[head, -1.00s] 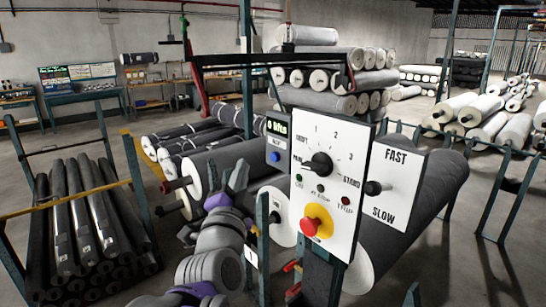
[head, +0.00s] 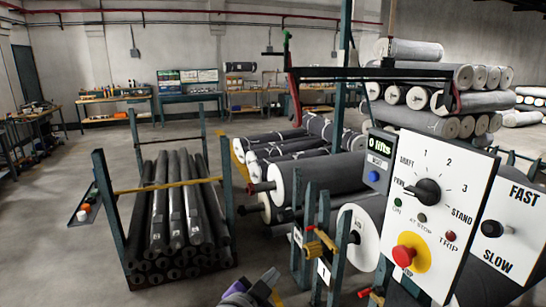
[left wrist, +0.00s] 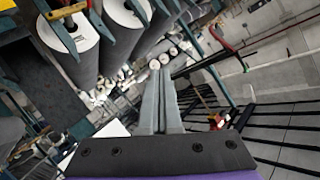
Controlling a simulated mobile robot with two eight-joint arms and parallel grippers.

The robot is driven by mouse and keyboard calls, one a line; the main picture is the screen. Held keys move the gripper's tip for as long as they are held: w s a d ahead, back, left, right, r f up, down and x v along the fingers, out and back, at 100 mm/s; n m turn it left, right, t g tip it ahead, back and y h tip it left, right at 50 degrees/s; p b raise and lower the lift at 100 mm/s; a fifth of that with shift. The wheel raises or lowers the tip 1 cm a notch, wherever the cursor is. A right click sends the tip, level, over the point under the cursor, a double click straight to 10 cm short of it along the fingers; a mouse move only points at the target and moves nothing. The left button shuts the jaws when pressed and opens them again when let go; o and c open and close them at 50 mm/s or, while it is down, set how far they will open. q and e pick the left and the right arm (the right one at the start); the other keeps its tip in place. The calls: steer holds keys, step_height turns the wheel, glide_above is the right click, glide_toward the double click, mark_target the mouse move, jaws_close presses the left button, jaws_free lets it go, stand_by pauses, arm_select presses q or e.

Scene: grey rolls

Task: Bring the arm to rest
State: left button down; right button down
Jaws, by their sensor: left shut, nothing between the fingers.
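My left gripper (head: 268,280) shows at the bottom edge of the head view, purple and grey, with most of its arm out of frame. In the left wrist view its two grey fingers (left wrist: 160,78) lie side by side, shut with nothing between them. It is in front of the green posts of the roll stand, apart from the control panel (head: 437,215). My right gripper is in neither view.
A rack of dark rolls (head: 175,215) stands left of my left gripper. The white control panel carries a dial, a red stop knob (head: 404,256) and lamps. Large grey rolls (head: 320,177) lie behind the posts.

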arm_select(q)
steer(key=s+a+f+n+g+y, duration=0.2)
steer(key=s+a+f+n, duration=0.3)
steer(key=s+a+f, duration=0.4)
steer(key=s+a+f+n+g+y, duration=0.3)
steer(key=s+a+f+n+g, duration=0.2)
steer(key=f, duration=0.9)
steer(key=s+a+n, duration=0.1)
steer(key=s+a, duration=0.2)
steer(key=s, duration=0.1)
steer(key=shift+s+a+y, duration=0.3)
steer(key=shift+s+a, duration=0.05)
steer(key=shift+s, duration=0.05)
